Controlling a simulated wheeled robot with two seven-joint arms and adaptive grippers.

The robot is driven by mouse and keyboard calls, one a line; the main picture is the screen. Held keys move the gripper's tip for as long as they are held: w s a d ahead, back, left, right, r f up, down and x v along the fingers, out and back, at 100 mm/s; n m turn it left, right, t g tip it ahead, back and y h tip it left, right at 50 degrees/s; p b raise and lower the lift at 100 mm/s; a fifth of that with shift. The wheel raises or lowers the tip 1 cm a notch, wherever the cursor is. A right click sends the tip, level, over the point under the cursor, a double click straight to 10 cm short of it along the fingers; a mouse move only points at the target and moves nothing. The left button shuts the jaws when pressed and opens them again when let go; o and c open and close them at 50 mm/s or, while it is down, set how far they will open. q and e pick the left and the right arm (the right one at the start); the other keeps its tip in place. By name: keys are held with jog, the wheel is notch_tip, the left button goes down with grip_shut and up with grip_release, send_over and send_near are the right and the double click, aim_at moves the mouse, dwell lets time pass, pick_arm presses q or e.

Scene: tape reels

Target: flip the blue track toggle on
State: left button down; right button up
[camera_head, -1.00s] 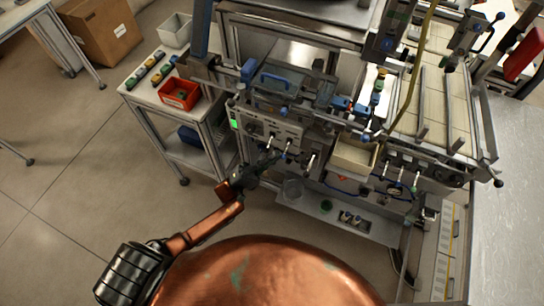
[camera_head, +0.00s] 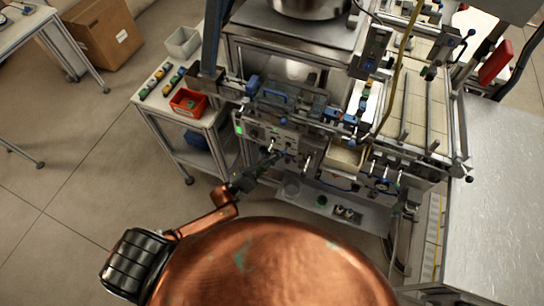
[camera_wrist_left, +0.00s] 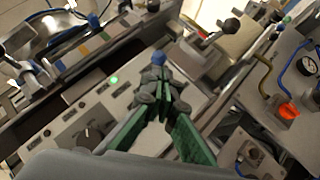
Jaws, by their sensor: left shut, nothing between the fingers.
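The blue-tipped track toggle (camera_wrist_left: 158,58) shows in the left wrist view, just beyond my fingertips. I cannot tell whether the fingers touch it. It stands on the pale control panel (camera_wrist_left: 75,112), and its lever below the tip is hidden by the fingers. My left gripper (camera_wrist_left: 160,97) is shut and empty. In the head view the left gripper (camera_head: 274,157) is at the front of the machine's panel (camera_head: 257,132), among the small toggles. The toggle's own position is too small to read there. My right gripper is not in view.
A green light (camera_wrist_left: 114,79) glows on the panel near a round dial (camera_wrist_left: 90,132). A black-knobbed lever (camera_wrist_left: 230,27) stands to the right. A red bin (camera_head: 188,102) sits on a side table at the left. The floor to the left is largely clear.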

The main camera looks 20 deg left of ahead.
pick_arm(q)
jog(key=v, duration=1.2)
dwell(0.3)
jog(key=w+a+f+m+g+y, duration=0.15)
jog(key=f+y, duration=0.25)
jog(key=f, duration=0.5)
jog(key=w+a+f+m+y, duration=0.1)
jog(key=a+f+m+y, duration=0.3)
jog(key=f, duration=0.6)
jog(key=s+a+f+m+g+y, duration=0.1)
jog(key=s+a+f+g+y, duration=0.2)
jog(key=f, duration=0.5)
jog(key=s+f+m+g+y, duration=0.15)
jog(key=s+f, duration=0.25)
jog(key=f, duration=0.4)
jog(key=s+a+f+m+g+y, duration=0.3)
jog(key=s+f+g, duration=0.1)
jog(key=s+f, duration=0.9)
jog(key=s+d+f+m+g, duration=0.1)
jog(key=s+f+m+g, duration=0.1)
jog(key=s, duration=0.8)
jog(key=s+d+f+m+g+y, duration=0.1)
jog(key=s+f+m+g, duration=0.1)
jog(key=s, duration=0.8)
jog(key=shift+s+d+f+g, duration=0.35)
jog(key=shift+f+g, duration=0.35)
jog(key=shift+g, duration=0.5)
